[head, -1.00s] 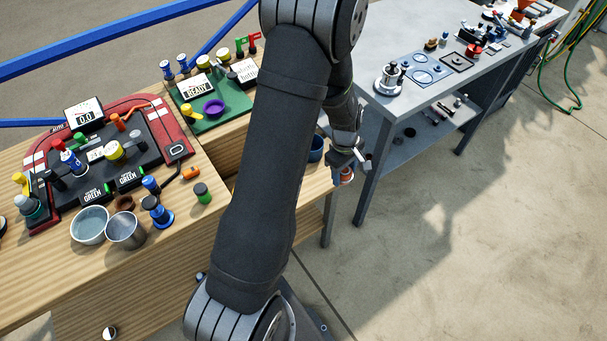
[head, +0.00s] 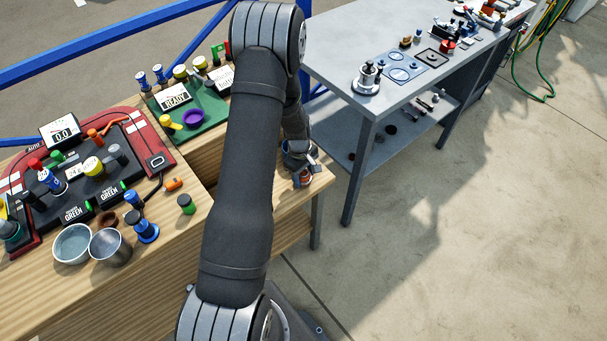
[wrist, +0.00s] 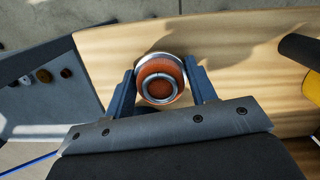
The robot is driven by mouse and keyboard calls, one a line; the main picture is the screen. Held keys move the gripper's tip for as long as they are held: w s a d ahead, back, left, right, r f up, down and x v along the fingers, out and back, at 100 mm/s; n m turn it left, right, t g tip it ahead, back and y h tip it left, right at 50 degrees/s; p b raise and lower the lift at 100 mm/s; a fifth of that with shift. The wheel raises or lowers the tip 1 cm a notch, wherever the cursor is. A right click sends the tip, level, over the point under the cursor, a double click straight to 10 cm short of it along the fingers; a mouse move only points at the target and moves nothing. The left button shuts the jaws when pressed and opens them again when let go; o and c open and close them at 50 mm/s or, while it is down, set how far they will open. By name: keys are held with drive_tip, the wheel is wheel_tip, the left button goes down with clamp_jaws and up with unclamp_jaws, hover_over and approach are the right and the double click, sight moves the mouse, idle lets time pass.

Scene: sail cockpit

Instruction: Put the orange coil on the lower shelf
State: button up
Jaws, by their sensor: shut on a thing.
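The orange coil (wrist: 162,78), round with a silvery ring, sits between the two blue fingers of my gripper (wrist: 160,86) in the wrist view. My gripper is shut on it. In the head view my gripper (head: 301,160) and the coil (head: 303,179) are at the right end of the wooden bench, partly hidden by my arm. The height above the wood is hard to tell. The lower shelf (head: 372,162) is the grey board under the grey metal table, to the right of my gripper.
Several small dark parts lie on the lower shelf. The grey table's front leg (head: 357,175) stands between my gripper and part of the shelf opening. The grey tabletop (head: 340,50) overhangs the shelf. The wooden bench (head: 165,225) is crowded at left with cups and coloured parts.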

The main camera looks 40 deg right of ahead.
drive_tip(key=o, duration=1)
drive_tip(key=shift+f, duration=0.1)
drive_tip(key=shift+o, duration=0.2)
wheel_tip(320, 180, up, 12)
drive_tip(key=w, duration=0.1)
drive_tip(key=shift+w, duration=0.2)
drive_tip(key=shift+a, duration=0.1)
drive_tip(key=f, duration=0.4)
drive_tip(key=s+f, duration=0.1)
drive_tip(key=f, duration=0.6)
drive_tip(key=shift+s+f, duration=0.2)
drive_tip(key=shift+f, duration=0.15)
drive_tip(key=shift+r, duration=0.9)
